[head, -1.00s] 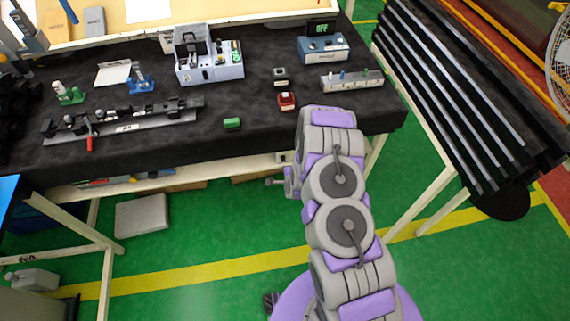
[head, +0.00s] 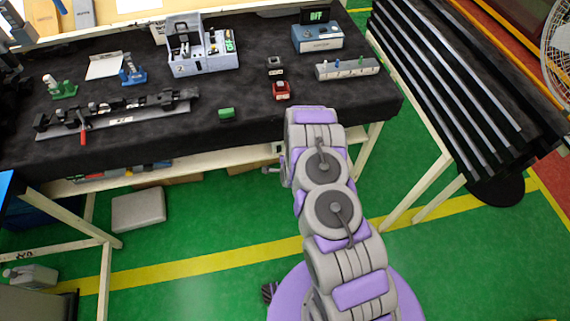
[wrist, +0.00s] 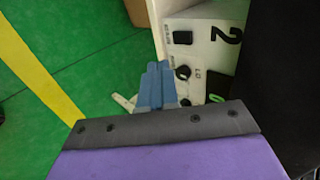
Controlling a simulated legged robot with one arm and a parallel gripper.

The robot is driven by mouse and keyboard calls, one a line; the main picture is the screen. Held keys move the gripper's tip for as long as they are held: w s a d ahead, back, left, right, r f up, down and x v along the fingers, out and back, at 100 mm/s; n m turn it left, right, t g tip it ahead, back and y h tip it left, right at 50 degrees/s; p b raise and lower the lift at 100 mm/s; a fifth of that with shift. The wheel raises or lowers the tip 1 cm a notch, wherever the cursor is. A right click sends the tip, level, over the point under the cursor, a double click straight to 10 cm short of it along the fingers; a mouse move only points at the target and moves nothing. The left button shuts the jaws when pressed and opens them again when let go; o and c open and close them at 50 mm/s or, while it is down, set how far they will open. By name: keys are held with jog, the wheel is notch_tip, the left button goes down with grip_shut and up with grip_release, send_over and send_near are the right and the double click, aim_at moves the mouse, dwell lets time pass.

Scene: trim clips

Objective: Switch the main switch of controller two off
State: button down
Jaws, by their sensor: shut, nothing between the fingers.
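A pale panel marked "2" (wrist: 205,30) fills the upper middle of the wrist view. It carries a black switch (wrist: 182,37) with a small label too blurred to read. A black round knob (wrist: 183,72) sits below, beside "LO". A dark area with a green mark (wrist: 216,98) is lower right. My gripper (wrist: 158,72) is shut and empty, its blue fingertips just left of the knob; contact cannot be told. In the head view my arm reaches the table's front edge, its end partly hidden behind it. A grey-blue unit (head: 202,62) with a small "2" stands at the table's back.
The black-covered table (head: 330,105) holds a red block (head: 281,90), a green block (head: 227,113), a grey block (head: 275,66), a blue display unit (head: 318,38) and a clamp rail (head: 115,112). Dark ribbed rails (head: 450,80) stand at right. Green floor is open in front.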

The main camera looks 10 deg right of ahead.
aim_at(279, 148)
jog(key=shift+w+f+b, duration=0.2)
jog(key=shift+w+f, duration=0.5)
jog(key=shift+w, duration=0.6)
jog(key=shift+w+f+b, duration=0.25)
jog(key=shift+w+f, duration=0.4)
jog(key=shift+w, duration=0.6)
jog(key=shift+w+f+b, duration=0.2)
jog(key=shift+w+f, duration=0.5)
jog(key=shift+w, duration=0.6)
jog(key=shift+f, duration=0.1)
jog(key=shift+w+t+b, duration=0.15)
jog(key=shift+t+b, duration=0.15)
jog(key=shift+w+r, duration=0.1)
jog(key=shift+r, duration=0.9)
